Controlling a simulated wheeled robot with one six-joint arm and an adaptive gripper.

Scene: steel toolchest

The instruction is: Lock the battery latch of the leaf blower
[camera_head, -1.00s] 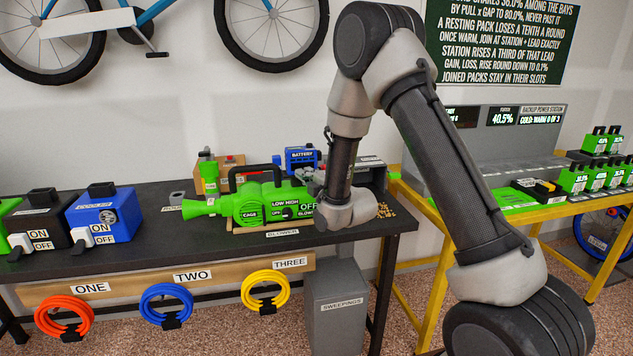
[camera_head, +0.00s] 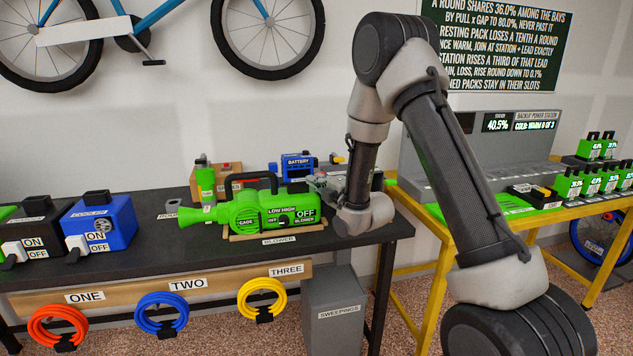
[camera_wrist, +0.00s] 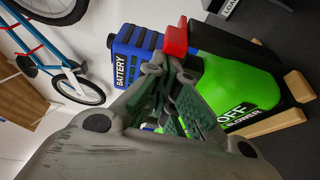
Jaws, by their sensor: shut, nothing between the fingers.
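The green leaf blower (camera_head: 243,213) lies on a wooden cradle on the dark bench, nozzle to the left, with a black handle on top and an OFF label at its right end. It also shows in the wrist view (camera_wrist: 235,82). A blue box marked BATTERY (camera_head: 296,162) stands behind it, also in the wrist view (camera_wrist: 128,60). A red block (camera_wrist: 175,38) shows between the battery and the blower there; I cannot tell if it is the latch. My gripper (camera_head: 317,184) is at the blower's right end, shut and empty; its fingers fill the middle of the wrist view (camera_wrist: 172,122).
A blue cooler (camera_head: 98,222) and a black switch box stand on the bench's left. The power station (camera_head: 430,150) and yellow-framed table (camera_head: 440,290) are at right.

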